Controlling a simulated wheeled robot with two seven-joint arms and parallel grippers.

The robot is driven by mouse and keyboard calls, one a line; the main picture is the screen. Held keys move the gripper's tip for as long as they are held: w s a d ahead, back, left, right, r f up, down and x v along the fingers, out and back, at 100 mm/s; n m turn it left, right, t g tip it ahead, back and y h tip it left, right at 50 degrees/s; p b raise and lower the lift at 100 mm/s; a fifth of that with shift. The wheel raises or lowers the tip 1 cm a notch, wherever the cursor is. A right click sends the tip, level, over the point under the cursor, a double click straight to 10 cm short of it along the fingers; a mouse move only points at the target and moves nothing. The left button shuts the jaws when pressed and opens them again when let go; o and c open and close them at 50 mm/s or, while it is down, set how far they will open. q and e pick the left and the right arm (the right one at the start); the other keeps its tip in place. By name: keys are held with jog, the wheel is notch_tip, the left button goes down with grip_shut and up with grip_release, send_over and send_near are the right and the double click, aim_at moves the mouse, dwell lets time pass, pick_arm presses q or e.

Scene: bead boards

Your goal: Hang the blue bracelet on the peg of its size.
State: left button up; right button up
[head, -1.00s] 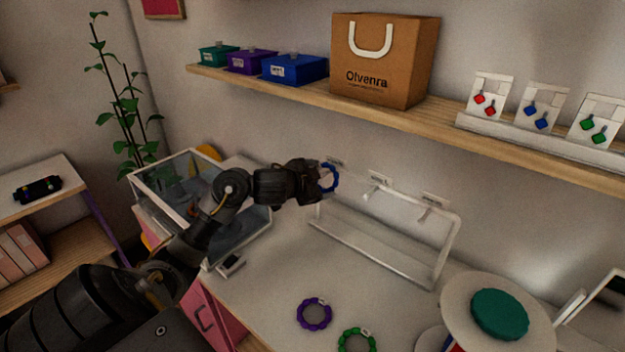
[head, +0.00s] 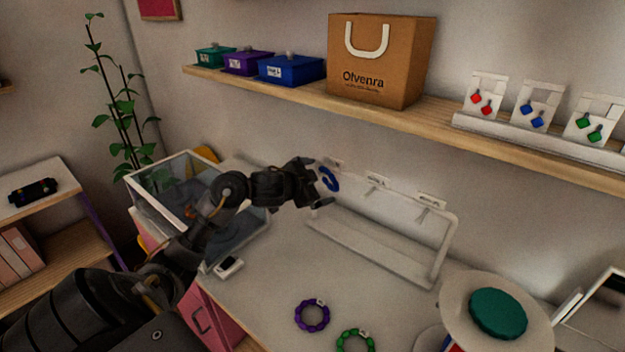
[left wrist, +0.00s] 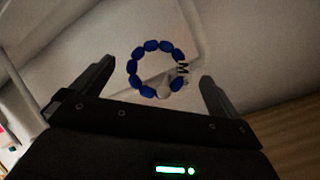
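The blue bracelet (head: 329,179) is at the left peg of the white rack (head: 437,262), apart from the fingers. In the left wrist view the blue bead ring (left wrist: 157,70) carries a tag reading M, and a pale peg tip seems to show inside its lower part. My left gripper (head: 319,182) is open, with its fingers wide on either side of the ring. The middle peg (head: 376,181) and right peg (head: 429,201) are bare. Their size labels are too small to read. My right gripper is not in view.
A purple bracelet (head: 312,316) and a green bracelet (head: 355,342) lie on the table. A glass-sided case (head: 150,200) stands left, under my arm. A round stand (head: 455,310) with a teal disc is at the right. A shelf (head: 400,112) runs above the rack.

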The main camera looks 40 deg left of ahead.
pick_arm(q)
jog(key=p+v, duration=0.2)
jog(key=v, duration=0.8)
jog(key=shift+s, duration=0.4)
jog(key=shift+r, duration=0.15)
